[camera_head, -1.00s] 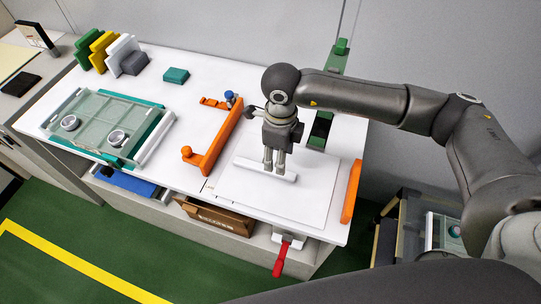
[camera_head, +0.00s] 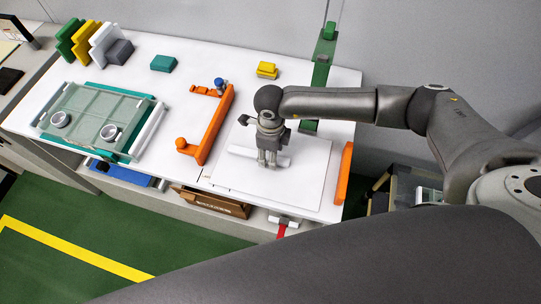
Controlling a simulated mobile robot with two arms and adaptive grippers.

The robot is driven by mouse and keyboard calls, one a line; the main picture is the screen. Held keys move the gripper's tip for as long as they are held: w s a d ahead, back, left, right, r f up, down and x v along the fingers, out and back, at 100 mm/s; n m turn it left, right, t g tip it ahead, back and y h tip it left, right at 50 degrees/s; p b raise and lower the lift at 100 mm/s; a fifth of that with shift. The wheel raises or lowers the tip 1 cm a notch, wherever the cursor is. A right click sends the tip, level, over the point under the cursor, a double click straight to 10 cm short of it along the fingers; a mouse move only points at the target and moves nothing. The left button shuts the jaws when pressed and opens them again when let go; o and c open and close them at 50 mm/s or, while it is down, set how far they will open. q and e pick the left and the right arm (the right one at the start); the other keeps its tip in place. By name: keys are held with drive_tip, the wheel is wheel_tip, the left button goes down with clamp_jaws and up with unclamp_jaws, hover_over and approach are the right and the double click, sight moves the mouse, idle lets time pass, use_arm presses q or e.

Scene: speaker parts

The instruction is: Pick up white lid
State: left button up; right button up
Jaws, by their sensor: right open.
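A long white piece (camera_head: 241,152), which looks like the white lid, lies on the square white board (camera_head: 305,185) at the right of the table. My right gripper (camera_head: 267,163) points straight down over its middle. The fingertips overlap the piece in the picture and hide part of it. The gripper is open. I cannot tell whether the fingers touch the piece or straddle it. My left gripper is not in view.
An orange bracket (camera_head: 215,128) stands left of the board, and an orange bar (camera_head: 344,172) stands at its right edge. A frosted panel assembly (camera_head: 95,112) lies at the left. A yellow block (camera_head: 267,69) and teal block (camera_head: 163,63) sit at the back.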

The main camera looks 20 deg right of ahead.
drive_tip(key=shift+s+f, duration=0.1)
drive_tip(key=shift+f, duration=0.45)
drive_tip(key=shift+c, duration=1)
drive_tip(key=c, duration=0.5)
clamp_jaws()
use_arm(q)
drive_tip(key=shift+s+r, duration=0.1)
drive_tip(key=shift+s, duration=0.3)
